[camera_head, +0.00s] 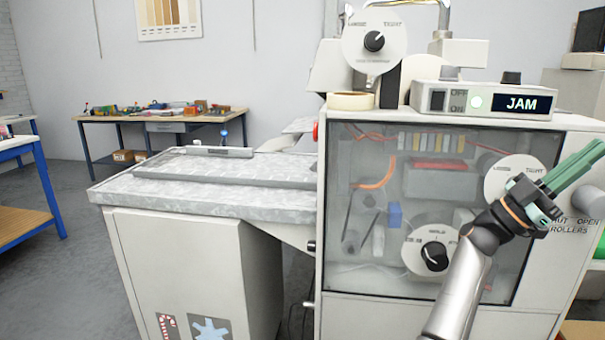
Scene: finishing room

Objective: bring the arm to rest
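My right arm comes in from the bottom right. Its gripper (590,160), with long green fingers, points up and to the right in front of the machine's right side. The fingers lie nearly in line with my view, so I cannot tell whether they are apart or shut. I see no object between them. The gripper partly covers a dial (508,176) and the "shut / open rollers" label on the machine (420,316). I cannot tell whether it touches the panel. My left gripper is not in view.
A control box (482,101) on the machine reads "JAM". A tape roll (350,101) and a large dial (374,41) are on top. A grey feed table (210,190) extends left. A cluttered workbench (160,118) stands behind. Floor (70,280) at left is clear.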

